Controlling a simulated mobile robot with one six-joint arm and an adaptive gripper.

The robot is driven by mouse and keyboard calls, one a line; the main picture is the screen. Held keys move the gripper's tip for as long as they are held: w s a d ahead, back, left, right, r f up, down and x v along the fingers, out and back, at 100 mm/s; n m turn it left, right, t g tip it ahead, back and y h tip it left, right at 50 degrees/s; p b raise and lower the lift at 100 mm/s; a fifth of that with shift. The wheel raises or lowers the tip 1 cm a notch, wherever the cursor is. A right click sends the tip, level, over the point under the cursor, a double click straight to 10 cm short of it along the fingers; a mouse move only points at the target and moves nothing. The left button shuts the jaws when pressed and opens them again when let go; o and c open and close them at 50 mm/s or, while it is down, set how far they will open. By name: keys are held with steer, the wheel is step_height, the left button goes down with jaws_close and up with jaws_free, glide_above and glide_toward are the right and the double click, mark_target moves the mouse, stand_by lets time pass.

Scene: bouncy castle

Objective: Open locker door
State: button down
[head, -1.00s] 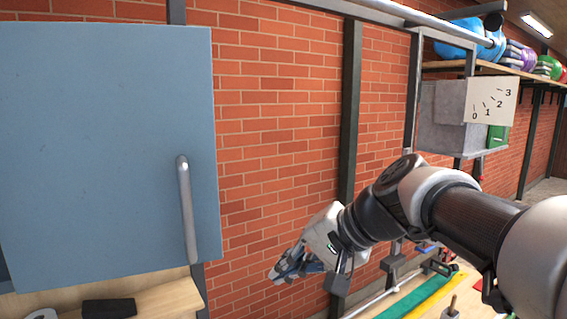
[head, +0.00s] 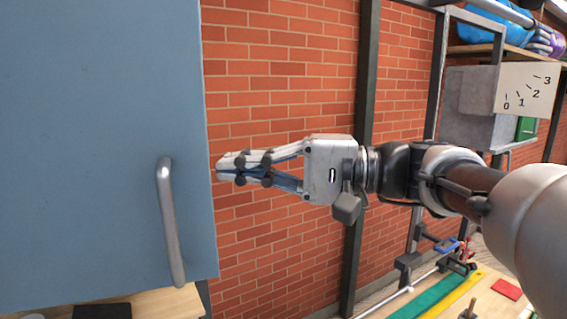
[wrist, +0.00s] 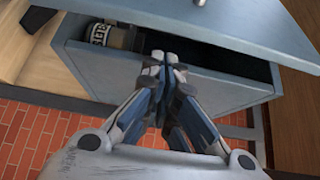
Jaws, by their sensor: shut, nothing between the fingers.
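The blue-grey locker door (head: 85,150) fills the left of the head view. Its grey bar handle (head: 170,220) stands upright near the door's right edge. In the wrist view the door (wrist: 240,30) is ajar, with a dark gap between it and the locker body (wrist: 215,90). Part of the handle (wrist: 200,2) shows at the top there. My gripper (head: 220,170) is shut and empty, pointing left at the door's right edge, above the handle's middle. In the wrist view its fingertips (wrist: 158,62) are at the gap; I cannot tell whether they touch anything.
A dark can with a pale label (wrist: 98,34) shows inside the locker. A wooden bench or shelf (head: 165,303) is below the door. A red brick wall (head: 285,80) and a dark upright post (head: 365,75) stand behind my arm. A grey box with a numbered dial (head: 525,92) is at right.

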steer(key=s, duration=0.3)
steer(key=shift+s+a, duration=0.2)
steer(key=shift+s, duration=0.15)
steer(key=shift+s, duration=0.1)
